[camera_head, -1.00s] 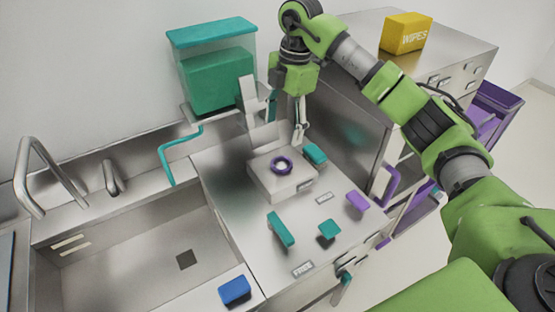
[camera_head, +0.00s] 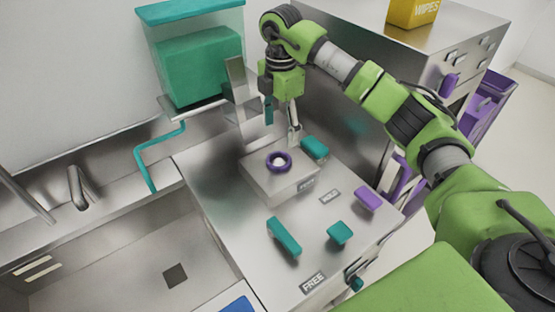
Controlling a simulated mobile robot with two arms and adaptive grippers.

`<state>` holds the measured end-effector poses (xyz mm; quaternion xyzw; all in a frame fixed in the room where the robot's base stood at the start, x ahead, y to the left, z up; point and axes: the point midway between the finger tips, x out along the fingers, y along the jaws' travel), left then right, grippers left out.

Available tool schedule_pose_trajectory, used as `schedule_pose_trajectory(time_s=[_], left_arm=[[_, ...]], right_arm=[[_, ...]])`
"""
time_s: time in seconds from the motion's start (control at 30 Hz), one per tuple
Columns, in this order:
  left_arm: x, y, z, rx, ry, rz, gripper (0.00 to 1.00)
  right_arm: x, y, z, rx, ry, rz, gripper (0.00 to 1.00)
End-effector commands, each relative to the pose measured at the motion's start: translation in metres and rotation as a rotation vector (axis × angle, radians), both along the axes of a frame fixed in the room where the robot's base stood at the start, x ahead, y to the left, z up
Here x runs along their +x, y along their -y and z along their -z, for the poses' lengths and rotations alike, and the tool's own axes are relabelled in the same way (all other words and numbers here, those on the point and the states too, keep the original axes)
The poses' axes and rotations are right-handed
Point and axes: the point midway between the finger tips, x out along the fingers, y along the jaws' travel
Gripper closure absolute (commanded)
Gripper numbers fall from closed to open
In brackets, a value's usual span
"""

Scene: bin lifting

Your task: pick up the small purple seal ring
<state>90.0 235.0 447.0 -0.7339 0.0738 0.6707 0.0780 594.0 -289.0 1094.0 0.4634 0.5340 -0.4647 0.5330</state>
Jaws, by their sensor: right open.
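The small purple seal ring (camera_head: 279,169) lies flat on a low, light grey block (camera_head: 285,185) on the steel counter. A pale centre shows through its hole. My right gripper (camera_head: 282,130) points down behind and above the ring. Its fingers are apart, with nothing seen between them, and they do not appear to touch the ring. My left gripper is not in view.
A teal block (camera_head: 314,148) sits close beside the ring's block. Other teal pieces (camera_head: 284,237) (camera_head: 340,233) and a purple piece (camera_head: 368,198) lie nearer the front. A teal-lidded container (camera_head: 200,65) stands behind left. A sink (camera_head: 110,265) lies left.

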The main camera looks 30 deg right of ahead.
Motion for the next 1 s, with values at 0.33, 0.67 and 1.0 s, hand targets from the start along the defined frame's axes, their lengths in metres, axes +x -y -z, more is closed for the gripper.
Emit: schedule_pose_trajectory(time_s=[0.33,0.67,1.0], left_arm=[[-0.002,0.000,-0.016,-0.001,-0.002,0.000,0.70],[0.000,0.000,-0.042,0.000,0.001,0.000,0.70],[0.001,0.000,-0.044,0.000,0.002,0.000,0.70]], right_arm=[[0.000,0.000,0.048,0.000,0.000,0.000,0.37],[0.002,-0.003,0.087,0.000,-0.003,0.000,0.37],[0.003,-0.003,0.103,0.000,0.001,-0.001,0.37]])
